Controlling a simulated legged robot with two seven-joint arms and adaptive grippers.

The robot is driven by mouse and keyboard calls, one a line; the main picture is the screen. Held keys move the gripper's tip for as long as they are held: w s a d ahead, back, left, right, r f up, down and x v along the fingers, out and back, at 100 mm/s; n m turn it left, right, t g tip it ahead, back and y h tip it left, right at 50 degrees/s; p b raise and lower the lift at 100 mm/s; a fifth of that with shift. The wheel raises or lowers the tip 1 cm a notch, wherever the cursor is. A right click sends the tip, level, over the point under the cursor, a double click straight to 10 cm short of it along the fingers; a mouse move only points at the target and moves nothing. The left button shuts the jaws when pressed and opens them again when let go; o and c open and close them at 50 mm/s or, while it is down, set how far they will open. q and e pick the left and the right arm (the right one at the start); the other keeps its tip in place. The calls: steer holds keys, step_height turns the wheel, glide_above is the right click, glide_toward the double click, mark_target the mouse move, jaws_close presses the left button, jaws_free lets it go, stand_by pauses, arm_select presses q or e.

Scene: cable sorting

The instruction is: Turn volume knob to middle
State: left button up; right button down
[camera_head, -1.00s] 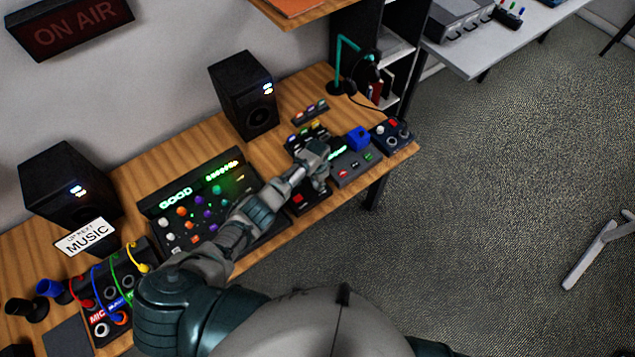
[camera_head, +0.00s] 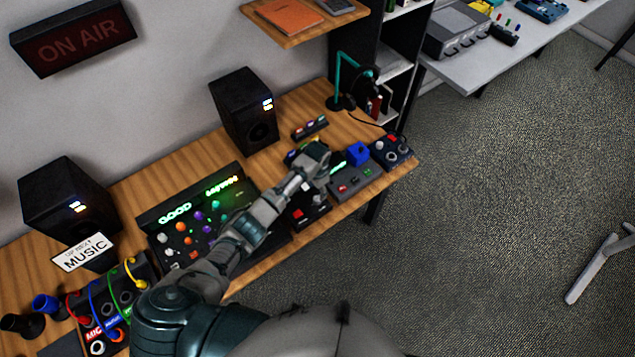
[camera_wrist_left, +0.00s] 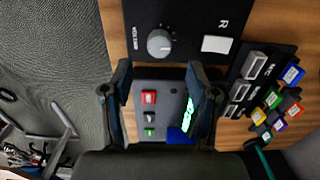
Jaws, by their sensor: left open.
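The grey volume knob (camera_wrist_left: 160,42) stands on a black panel (camera_wrist_left: 187,17) marked VOLUME, next to a white square button (camera_wrist_left: 216,44), at the top of the left wrist view. Its pointer mark is too small to read surely. My left gripper (camera_wrist_left: 158,80) is open and empty, its two fingers apart just below the knob in that view and not around it. My right gripper is not in view.
A grey box (camera_head: 352,185) with red and green buttons adjoins the black box on the right. A mixer console (camera_head: 160,212) lies under my left arm. Coloured switches (camera_wrist_left: 275,105), a blue block (camera_head: 358,152) and a speaker (camera_head: 240,108) are close by.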

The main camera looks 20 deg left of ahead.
mark_target(317, 198)
arm_select(q)
step_height(317, 198, up, 6)
steer(key=shift+f, duration=0.25)
stand_by(0.4)
